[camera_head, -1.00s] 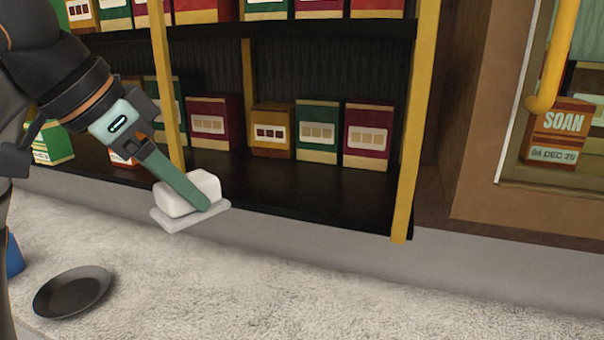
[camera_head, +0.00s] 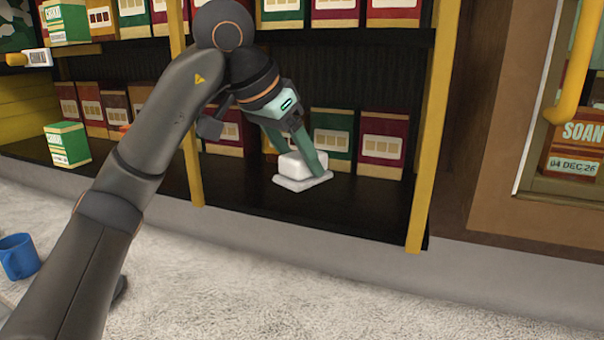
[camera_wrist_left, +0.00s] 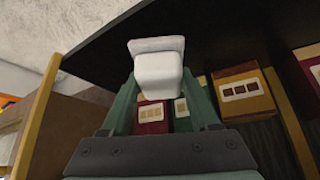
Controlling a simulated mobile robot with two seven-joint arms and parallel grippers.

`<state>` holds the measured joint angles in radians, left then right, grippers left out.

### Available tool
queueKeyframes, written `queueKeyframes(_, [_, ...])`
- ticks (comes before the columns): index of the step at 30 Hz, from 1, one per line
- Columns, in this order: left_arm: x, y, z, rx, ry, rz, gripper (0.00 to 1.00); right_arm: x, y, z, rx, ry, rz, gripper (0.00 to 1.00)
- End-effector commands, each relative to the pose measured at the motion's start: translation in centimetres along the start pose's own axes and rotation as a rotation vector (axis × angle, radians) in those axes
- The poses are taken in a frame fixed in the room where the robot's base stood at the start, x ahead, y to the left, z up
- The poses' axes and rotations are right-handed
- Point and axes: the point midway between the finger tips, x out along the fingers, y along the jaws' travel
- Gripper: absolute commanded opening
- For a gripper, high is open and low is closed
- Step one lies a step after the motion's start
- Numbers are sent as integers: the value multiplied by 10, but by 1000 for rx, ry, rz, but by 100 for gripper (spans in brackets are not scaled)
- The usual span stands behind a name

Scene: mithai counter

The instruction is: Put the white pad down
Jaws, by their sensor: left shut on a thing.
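The white pad (camera_head: 303,182) has a flat base plate with a blocky white grip on top. My left gripper (camera_head: 307,164) is shut on that grip, with the plate facing down. In the head view the pad is at the black lower shelf (camera_head: 250,190), in front of the boxes. I cannot tell whether the plate touches the shelf. In the left wrist view the pad (camera_wrist_left: 157,68) sits between the two green fingers (camera_wrist_left: 160,95). My right gripper is not in view.
Maroon (camera_head: 384,143) and green (camera_head: 332,138) boxes stand at the back of the lower shelf. A yellow post (camera_head: 430,150) bounds it on the right, with bare shelf between it and the pad. A blue mug (camera_head: 18,256) is at lower left.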

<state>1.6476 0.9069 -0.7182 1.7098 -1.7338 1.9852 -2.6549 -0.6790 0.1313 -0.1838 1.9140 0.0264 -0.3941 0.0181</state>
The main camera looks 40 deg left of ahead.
Motion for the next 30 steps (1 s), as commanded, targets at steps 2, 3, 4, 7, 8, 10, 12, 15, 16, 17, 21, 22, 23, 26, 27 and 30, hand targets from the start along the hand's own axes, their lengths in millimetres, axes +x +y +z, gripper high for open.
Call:
queueKeyframes(2, [11, 0, -3, 0, -4, 0, 1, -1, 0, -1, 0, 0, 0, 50])
queueKeyframes(3, [18, 0, 3, 1, -6, -1, 1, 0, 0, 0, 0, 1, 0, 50])
queueKeyframes(4, [22, 0, 6, 1, -5, -1, 1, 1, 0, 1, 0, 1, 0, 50])
queueKeyframes(7, [31, 0, 12, 1, -3, 0, 1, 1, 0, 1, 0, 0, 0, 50])
queueKeyframes(8, [32, 0, 13, 1, -2, 0, 1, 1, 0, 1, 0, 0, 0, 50])
queueKeyframes(10, [34, 0, 14, 1, -1, 0, 1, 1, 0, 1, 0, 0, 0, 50])
queueKeyframes(12, [34, 0, 14, 1, 0, 1, 1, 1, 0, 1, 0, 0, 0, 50])
queueKeyframes(15, [33, 1, 14, 1, 0, 1, 1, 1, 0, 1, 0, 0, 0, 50])
queueKeyframes(16, [33, 1, 14, 1, 0, 1, 1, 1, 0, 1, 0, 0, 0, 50])
queueKeyframes(17, [34, 1, 14, 1, 0, 1, 1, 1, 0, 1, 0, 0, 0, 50])
queueKeyframes(21, [35, 1, 14, 1, -1, 1, 68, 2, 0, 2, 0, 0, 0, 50])
queueKeyframes(22, [35, 1, 14, 1, -1, 1, 72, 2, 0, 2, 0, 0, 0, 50])
queueKeyframes(23, [35, 1, 14, 1, -1, 1, 75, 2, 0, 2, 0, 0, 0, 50])
queueKeyframes(26, [35, 1, 14, 1, -1, 1, 86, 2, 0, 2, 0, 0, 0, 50])
queueKeyframes(27, [35, 1, 14, 1, -1, 1, 91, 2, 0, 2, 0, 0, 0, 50])
queueKeyframes(30, [35, 1, 14, 1, -1, 1, 100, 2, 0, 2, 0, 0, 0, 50])
